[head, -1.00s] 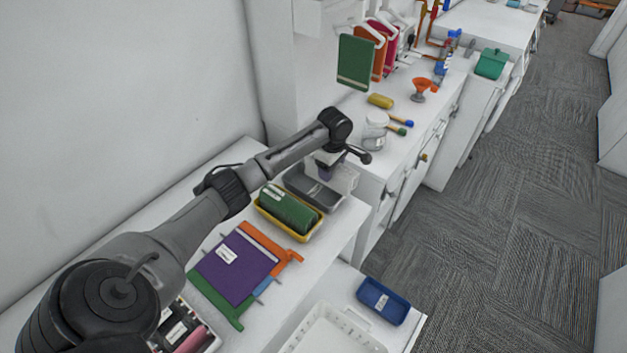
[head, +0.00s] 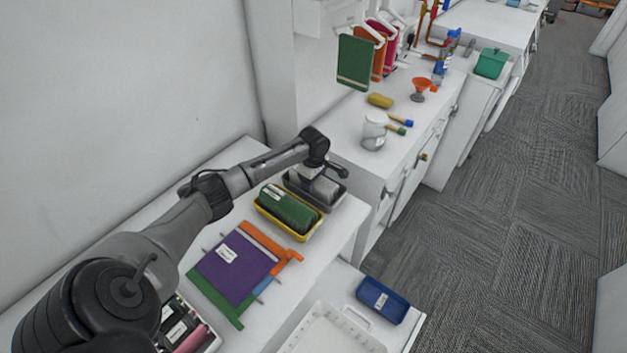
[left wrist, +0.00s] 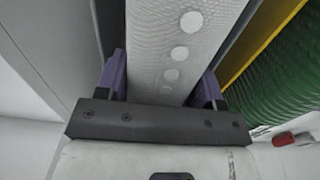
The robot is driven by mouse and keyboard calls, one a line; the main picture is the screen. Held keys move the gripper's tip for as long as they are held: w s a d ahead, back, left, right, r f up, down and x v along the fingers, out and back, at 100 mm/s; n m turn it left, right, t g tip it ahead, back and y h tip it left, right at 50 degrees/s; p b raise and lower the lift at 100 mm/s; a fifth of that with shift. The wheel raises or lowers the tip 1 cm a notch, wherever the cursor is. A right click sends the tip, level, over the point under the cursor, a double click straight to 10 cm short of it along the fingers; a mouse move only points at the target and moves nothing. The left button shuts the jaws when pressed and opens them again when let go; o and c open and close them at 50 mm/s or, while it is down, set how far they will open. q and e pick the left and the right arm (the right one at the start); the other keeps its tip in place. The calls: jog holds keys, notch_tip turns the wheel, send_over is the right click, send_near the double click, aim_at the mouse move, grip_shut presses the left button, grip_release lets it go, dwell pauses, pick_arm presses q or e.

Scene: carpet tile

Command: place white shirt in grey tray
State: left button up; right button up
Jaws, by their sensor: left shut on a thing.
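The white shirt (left wrist: 170,55) is folded and shows white buttons in the left wrist view. My left gripper (left wrist: 163,88) is shut on it, with a purple finger on each side. In the head view the shirt (head: 325,188) is low in or just over the grey tray (head: 341,196); whether it touches the tray floor I cannot tell. The grey tray's wall also shows beside the shirt in the left wrist view (left wrist: 60,45). In the head view my left gripper (head: 312,172) is above the tray, its fingers mostly hidden. My right gripper is out of view.
A yellow tray (head: 302,238) with a folded green shirt (head: 289,208) stands right beside the grey tray. A purple folded item (head: 234,268) lies nearer on the table. A blue tray (head: 383,300) and a white basket (head: 335,330) are lower right.

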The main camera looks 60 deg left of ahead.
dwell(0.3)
pick_arm(q)
jog(key=o, duration=0.7)
jog(key=shift+f, duration=0.1)
notch_tip(320, 180, up, 12)
jog(key=shift+r, duration=0.2)
